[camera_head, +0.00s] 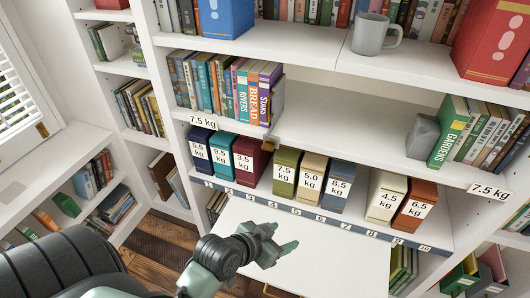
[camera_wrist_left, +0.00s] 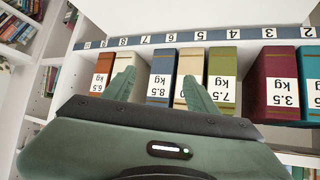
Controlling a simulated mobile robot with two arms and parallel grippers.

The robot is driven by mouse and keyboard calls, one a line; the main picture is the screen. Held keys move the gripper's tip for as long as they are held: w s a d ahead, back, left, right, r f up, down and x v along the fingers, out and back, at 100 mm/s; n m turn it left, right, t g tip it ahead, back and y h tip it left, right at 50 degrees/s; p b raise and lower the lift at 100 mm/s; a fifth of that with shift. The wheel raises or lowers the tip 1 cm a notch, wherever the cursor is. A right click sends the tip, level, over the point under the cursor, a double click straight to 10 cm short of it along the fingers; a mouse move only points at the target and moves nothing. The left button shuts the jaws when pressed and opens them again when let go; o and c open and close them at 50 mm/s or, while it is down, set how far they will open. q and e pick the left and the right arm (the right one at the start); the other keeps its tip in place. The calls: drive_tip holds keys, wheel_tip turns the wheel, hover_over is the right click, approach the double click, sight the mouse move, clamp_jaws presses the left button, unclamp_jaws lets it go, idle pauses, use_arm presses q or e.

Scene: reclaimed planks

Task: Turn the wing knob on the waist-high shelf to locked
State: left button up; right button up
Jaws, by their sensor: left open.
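I cannot make out a wing knob for certain. A small brass-brown piece (camera_head: 269,143) sits at the front edge of the white shelf (camera_head: 330,145), below the grey bookend; it is too small to tell its shape or setting. My left gripper (camera_head: 278,240) is open and empty, in front of and below the row of weight-labelled boxes. In the left wrist view, which looks upside down, its two fingers (camera_wrist_left: 157,85) stand apart in front of the blue 8.5 kg box (camera_wrist_left: 162,75) and cream 5.0 kg box (camera_wrist_left: 188,65). The right gripper is out of view.
Labelled boxes, such as the olive 7.5 kg box (camera_head: 286,172), stand along a numbered strip (camera_head: 300,210). Books, a grey mug (camera_head: 375,34) and a grey bookend (camera_head: 422,136) occupy the shelves above. A white surface (camera_head: 335,262) lies below, mostly clear.

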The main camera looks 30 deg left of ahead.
use_arm(q)
drive_tip(key=w+a+r+n+t+y, duration=0.2)
drive_tip(key=w+a+r+t, duration=0.3)
drive_tip(key=w+a, duration=0.15)
drive_tip(key=n+t+y, duration=0.2)
drive_tip(key=n+y, duration=0.1)
drive_tip(key=y, duration=0.2)
approach(267, 150)
drive_tip(key=w, duration=0.2)
drive_tip(key=x, duration=0.2)
drive_tip(key=p+x, duration=0.1)
drive_tip(key=x, duration=0.3)
drive_tip(key=shift+w+a, duration=0.25)
drive_tip(key=shift+a, duration=0.15)
drive_tip(key=shift+f, duration=0.1)
clamp_jaws()
